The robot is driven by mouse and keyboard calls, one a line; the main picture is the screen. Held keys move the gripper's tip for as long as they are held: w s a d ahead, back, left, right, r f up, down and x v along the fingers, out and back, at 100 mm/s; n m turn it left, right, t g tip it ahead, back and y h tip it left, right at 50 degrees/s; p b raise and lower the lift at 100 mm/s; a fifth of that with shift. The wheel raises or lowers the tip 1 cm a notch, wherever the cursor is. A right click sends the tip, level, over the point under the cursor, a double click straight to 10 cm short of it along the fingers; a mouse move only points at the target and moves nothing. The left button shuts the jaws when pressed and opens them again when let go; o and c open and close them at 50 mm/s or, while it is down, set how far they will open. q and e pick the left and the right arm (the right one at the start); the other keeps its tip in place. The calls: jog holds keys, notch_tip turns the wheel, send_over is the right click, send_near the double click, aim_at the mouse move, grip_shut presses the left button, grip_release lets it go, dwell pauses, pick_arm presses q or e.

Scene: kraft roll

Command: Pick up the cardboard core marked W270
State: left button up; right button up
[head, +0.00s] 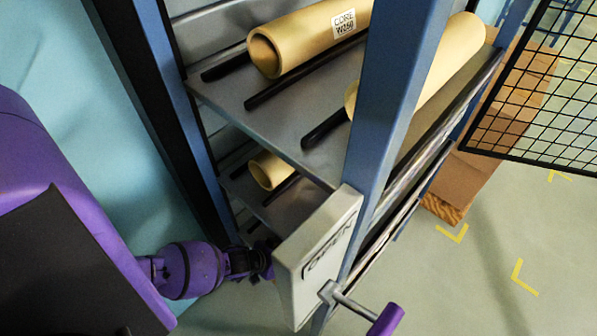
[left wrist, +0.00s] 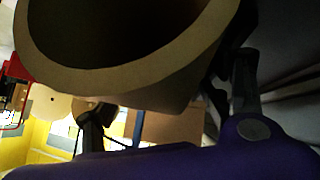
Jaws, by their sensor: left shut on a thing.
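My left gripper (head: 262,262) reaches in at the rack's lower shelf, partly hidden behind the OPEN plate. In the left wrist view a cardboard core (left wrist: 120,82) shows its round open end very close, between my fingers. The gripper is shut on this core; no label on it is visible. In the head view a core marked W250 (head: 290,45) lies on the upper shelf. A second upper core (head: 452,60) is partly behind the blue post, its label not visible. A lower-shelf core (head: 268,170) shows only its end. No W270 mark can be read. My right gripper is out of view.
The rack's blue post (head: 400,85) and the grey OPEN plate (head: 318,255) stand beside my left gripper. A crank with a purple handle (head: 385,320) sticks out below. A wire mesh panel (head: 545,80) and a cardboard box (head: 475,185) are at right. Floor at lower right is clear.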

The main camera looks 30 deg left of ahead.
pick_arm(q)
jog(key=shift+s+a, duration=0.1)
jog(key=shift+s, duration=0.65)
jog(key=o, duration=2)
jog(key=shift+c, duration=0.2)
jog(key=v, duration=1.2)
